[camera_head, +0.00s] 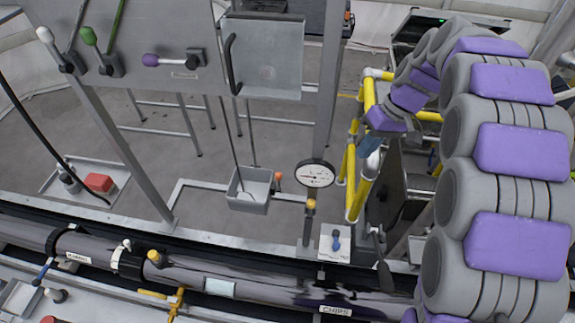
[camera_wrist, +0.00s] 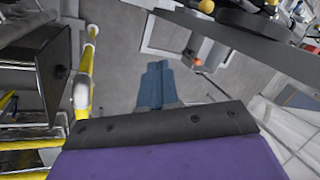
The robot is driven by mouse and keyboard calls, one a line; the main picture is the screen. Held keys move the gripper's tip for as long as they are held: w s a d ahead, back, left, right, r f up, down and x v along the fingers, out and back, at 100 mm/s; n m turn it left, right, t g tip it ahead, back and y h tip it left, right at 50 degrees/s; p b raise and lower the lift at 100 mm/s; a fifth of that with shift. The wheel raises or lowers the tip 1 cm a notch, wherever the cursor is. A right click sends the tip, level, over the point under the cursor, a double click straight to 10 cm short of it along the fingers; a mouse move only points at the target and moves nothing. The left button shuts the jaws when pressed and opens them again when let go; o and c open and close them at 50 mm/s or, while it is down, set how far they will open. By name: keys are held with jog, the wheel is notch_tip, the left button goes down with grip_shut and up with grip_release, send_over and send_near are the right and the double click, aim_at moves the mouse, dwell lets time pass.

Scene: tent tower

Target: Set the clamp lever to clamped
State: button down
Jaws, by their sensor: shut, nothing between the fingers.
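The levers are on a grey panel at the upper left of the head view. One has a white knob (camera_head: 45,35), one a green knob (camera_head: 89,37), and one a purple knob (camera_head: 150,60). The white and green levers point up and left; the purple one lies nearly level, pointing left. The label below it is too small to read, so I cannot tell which is the clamp lever. My gripper (camera_head: 370,152) hangs right of the panel, apart from the levers. In the wrist view its blue fingers (camera_wrist: 155,85) are together and empty.
A pressure gauge (camera_head: 315,175) and a small blue-handled valve (camera_head: 336,240) stand below the panel. A yellow pipe frame (camera_head: 362,190) is close behind my gripper. A grey bin (camera_head: 252,190) hangs lower centre. A long dark pipe (camera_head: 200,275) crosses the front.

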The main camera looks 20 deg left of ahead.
jog(key=w+a+f+n+g+y, duration=0.1)
jog(key=w+a+f+n, duration=0.3)
jog(key=a, duration=0.3)
jog(key=w+a+f+n+g+y, duration=0.1)
jog(key=w+a+f+n, duration=0.3)
jog(key=a, duration=0.4)
notch_tip(320, 180, down, 3)
jog(key=shift+w+a+r, duration=0.15)
jog(key=shift+w, duration=0.4)
